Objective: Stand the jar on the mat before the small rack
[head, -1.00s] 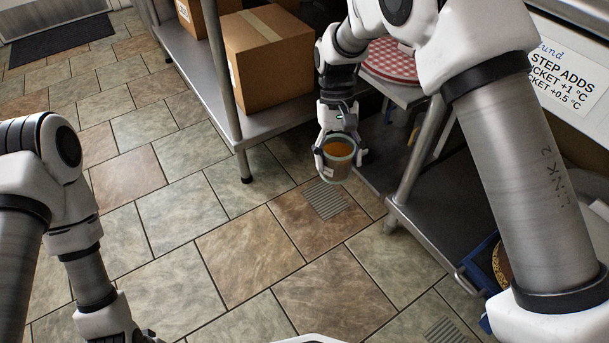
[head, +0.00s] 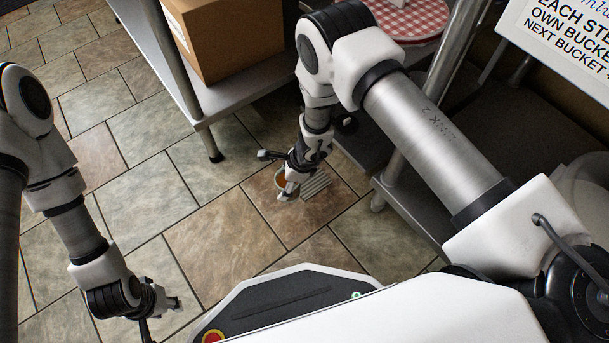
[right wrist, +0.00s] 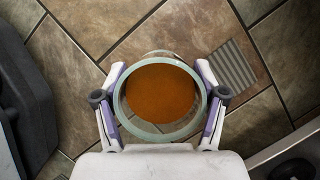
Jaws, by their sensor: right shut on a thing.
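The jar (right wrist: 160,92) is a round, clear-walled vessel with orange-brown contents, seen from above in the right wrist view. My right gripper (right wrist: 161,100) is shut around it, one finger on each side. In the head view the jar (head: 281,180) hangs above the tiled floor, partly hidden by my right gripper (head: 287,184). My left gripper (head: 160,316) is low at the left, its fingers apart and empty.
A cardboard box (head: 222,40) stands on a metal shelf (head: 245,96) at the top. A red-and-white checked round thing (head: 405,18) lies at the upper right, near a metal post (head: 432,95) and a sign (head: 565,35). A floor drain (head: 316,184) is beside the jar. Open floor lies left.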

